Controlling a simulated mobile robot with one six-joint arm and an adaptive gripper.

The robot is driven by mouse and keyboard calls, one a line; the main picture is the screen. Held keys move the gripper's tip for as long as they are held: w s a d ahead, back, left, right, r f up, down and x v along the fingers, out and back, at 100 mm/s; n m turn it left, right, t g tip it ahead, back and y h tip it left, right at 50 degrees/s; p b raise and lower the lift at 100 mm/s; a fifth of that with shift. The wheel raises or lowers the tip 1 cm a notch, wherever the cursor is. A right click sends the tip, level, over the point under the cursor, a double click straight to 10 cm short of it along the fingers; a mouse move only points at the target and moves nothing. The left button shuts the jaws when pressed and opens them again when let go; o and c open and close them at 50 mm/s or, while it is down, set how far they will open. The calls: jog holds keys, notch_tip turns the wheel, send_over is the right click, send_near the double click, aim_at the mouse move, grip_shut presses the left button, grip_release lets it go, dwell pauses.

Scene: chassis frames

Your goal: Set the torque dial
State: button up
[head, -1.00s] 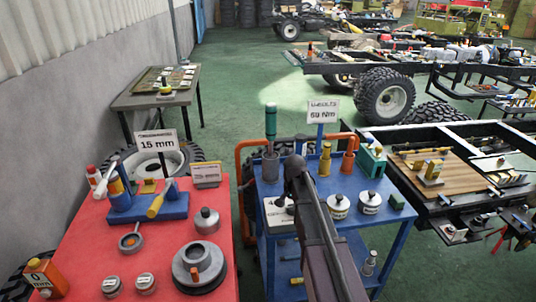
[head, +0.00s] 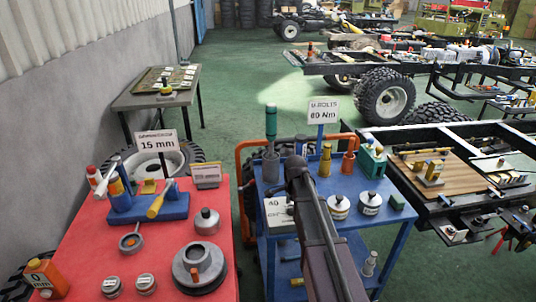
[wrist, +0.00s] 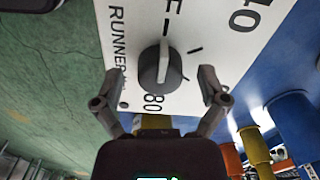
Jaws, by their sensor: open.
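The torque dial (wrist: 163,68) is a dark round knob with a pale raised bar, on a white panel (wrist: 205,22). The bar points up in the wrist view, toward a partly cut letter like an F. The panel reads 40 at the upper right, 80 below the knob and RUNNER at the left. My gripper (wrist: 160,76) is open, one finger on each side of the knob, with gaps visible; how far it is above the panel is unclear. In the head view the white box (head: 278,214) stands on the blue cart; my arm hides its right part and the gripper.
A sign (head: 323,110) on the blue cart (head: 350,222) reads U-BOLTS 60 Nm. Cups, a green-handled tool (head: 271,122) and lidded tins (head: 339,206) stand around the box. A red table (head: 85,240) with a 15 mm sign is at left.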

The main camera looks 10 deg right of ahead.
aim_at(292, 207)
jog(key=shift+m, duration=0.4)
notch_tip(292, 207, up, 14)
jog(key=p, duration=1.4)
jog(key=w+d+f+n+t+h+b, duration=0.15)
jog(key=w+n+t+h+b, duration=0.3)
jog(key=n, duration=0.65)
jog(key=w+d+n+t+h+b, duration=0.3)
jog(key=w+n+t+b, duration=0.15)
jog(key=n, duration=0.65)
jog(key=w+a+r+n+t+y+b, duration=0.1)
jog(key=w+a+n+t+b, duration=0.2)
jog(key=n, duration=1)
jog(key=w+a+r+n+t+y+b, duration=0.1)
jog(key=a+n+t+b, duration=0.4)
jog(key=n, duration=0.9)
jog(key=w+a+y+b, duration=0.1)
jog(key=w+a, duration=0.1)
jog(key=a, duration=0.1)
jog(key=shift+n, duration=0.3)
